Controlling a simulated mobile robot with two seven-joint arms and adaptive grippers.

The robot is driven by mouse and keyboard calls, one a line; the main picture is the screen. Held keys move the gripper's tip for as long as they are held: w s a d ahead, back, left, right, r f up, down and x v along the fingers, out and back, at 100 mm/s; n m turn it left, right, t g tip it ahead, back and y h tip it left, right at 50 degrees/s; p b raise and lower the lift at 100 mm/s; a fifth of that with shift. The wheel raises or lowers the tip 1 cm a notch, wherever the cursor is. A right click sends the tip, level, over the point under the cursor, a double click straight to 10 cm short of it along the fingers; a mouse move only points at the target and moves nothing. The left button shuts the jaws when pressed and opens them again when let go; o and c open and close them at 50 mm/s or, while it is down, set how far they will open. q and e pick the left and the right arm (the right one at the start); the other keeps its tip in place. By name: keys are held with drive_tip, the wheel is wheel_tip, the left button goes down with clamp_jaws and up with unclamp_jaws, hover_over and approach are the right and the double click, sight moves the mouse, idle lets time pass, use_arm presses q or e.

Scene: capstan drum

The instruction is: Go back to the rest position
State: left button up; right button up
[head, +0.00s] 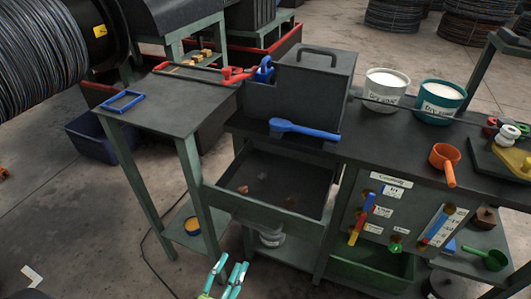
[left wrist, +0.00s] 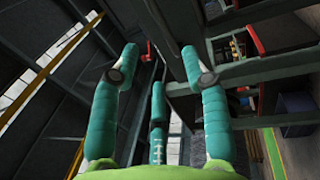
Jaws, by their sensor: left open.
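My left gripper (head: 228,275) shows at the bottom of the head view, with teal fingers spread apart and nothing between them. It is in front of the workbench, below the open drawer (head: 262,205), apart from everything. In the left wrist view the same gripper (left wrist: 158,75) has its teal fingers wide open and empty, with dark structures beyond. My right gripper is not in view.
The dark workbench (head: 400,137) carries a grey box (head: 312,85), a blue-handled tool (head: 303,130), two labelled buckets (head: 385,90) and an orange scoop (head: 445,160). A side table (head: 175,105) stands left. A green bin (head: 368,268) sits below. Floor at lower left is mostly clear.

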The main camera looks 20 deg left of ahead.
use_arm(q)
drive_tip(key=s+f+m+g, duration=0.2)
drive_tip(key=f+m+g, duration=0.15)
drive_tip(key=f, duration=0.55)
drive_tip(key=s+f+m+g+h, duration=0.1)
drive_tip(key=s+f+m+g, duration=0.2)
drive_tip(key=f, duration=0.6)
drive_tip(key=s+f+m+g, duration=0.25)
drive_tip(key=f+m, duration=0.25)
drive_tip(key=f, duration=0.4)
drive_tip(key=s+a+f+m+g+y, duration=0.1)
drive_tip(key=s+f+m+g, duration=0.3)
drive_tip(key=s+f, duration=0.3)
drive_tip(key=s+a+f+m+g, duration=0.1)
drive_tip(key=s+f+m+g, duration=0.3)
drive_tip(key=s, duration=0.8)
wheel_tip(320, 180, down, 3)
drive_tip(key=shift+a+f+m+g+y, duration=0.1)
drive_tip(key=shift+a+m+g+y, duration=0.25)
drive_tip(key=shift+g, duration=0.75)
